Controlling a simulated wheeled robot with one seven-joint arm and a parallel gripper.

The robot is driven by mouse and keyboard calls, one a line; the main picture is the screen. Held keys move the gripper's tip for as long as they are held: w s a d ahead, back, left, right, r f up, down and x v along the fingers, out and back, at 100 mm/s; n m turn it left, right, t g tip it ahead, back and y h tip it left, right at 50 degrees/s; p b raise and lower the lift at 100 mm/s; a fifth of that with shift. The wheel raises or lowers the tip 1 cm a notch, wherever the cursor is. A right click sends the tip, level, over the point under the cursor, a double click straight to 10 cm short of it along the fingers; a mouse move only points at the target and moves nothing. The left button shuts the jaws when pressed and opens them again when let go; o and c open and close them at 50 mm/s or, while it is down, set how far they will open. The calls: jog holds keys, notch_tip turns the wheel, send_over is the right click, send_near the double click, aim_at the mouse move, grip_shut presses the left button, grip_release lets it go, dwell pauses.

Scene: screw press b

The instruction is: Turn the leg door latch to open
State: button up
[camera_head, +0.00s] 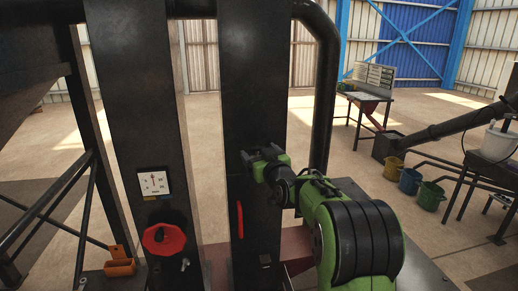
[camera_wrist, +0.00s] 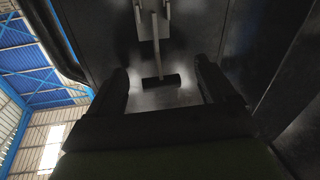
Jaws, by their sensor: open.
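The leg door latch (camera_wrist: 158,80) shows in the wrist view as a grey stem with a dark crossbar at its end, on a dark panel. My gripper (camera_wrist: 167,88) is open, with one finger on each side of the crossbar and gaps between. Whether a finger touches the latch cannot be told.
A red vertical handle (camera_head: 239,219) is lower on the same leg. The left-hand leg carries a white dial (camera_head: 154,183) and a red knob (camera_head: 164,239). A dark curved pipe (camera_head: 326,90) runs close to the right of my gripper. Several buckets stand at far right.

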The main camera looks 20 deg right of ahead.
jog(key=shift+w+d+f, duration=0.1)
jog(key=shift+w+d, duration=0.05)
jog(key=shift+w, duration=0.35)
jog(key=shift+s, duration=0.2)
jog(key=c, duration=1.4)
